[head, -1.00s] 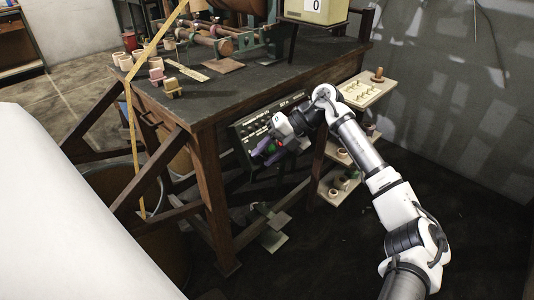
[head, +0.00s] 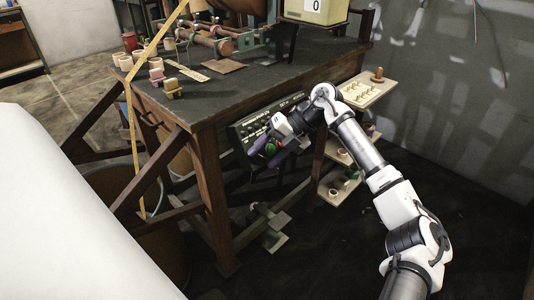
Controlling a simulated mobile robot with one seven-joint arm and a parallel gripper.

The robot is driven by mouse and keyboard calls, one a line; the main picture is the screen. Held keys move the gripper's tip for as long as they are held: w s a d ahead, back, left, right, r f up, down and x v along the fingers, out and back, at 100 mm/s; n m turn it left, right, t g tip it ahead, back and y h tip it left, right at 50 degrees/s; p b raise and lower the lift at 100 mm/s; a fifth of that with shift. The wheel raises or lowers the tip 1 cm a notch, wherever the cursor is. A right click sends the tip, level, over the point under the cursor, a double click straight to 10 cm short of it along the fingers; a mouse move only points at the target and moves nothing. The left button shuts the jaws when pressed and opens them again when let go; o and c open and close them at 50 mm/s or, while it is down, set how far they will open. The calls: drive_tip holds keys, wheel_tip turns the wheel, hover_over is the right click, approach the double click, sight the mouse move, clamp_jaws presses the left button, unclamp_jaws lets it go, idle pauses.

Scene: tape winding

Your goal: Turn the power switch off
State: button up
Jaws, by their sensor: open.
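A dark control panel (head: 247,128) with rows of small white marks is mounted under the right front edge of the workbench. A green round button (head: 270,148) shows on or in front of its lower part, close to my gripper. My gripper (head: 262,152) is open, with its purplish fingers at the panel's lower part. I cannot tell whether they touch the panel. The gripper and wrist cover the panel's lower right part. I cannot make out which control is the power switch or how it is set.
A light shelf unit (head: 366,90) stands right of the panel. A wooden leg (head: 213,190) and a pedal (head: 275,241) are below. Dark floor to the right is free.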

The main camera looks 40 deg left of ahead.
drive_tip(key=p+v, duration=0.1)
drive_tip(key=v, duration=1.2)
drive_tip(key=shift+w+d+r, duration=0.15)
drive_tip(key=shift+d+r, duration=0.05)
drive_tip(key=shift+r, duration=0.15)
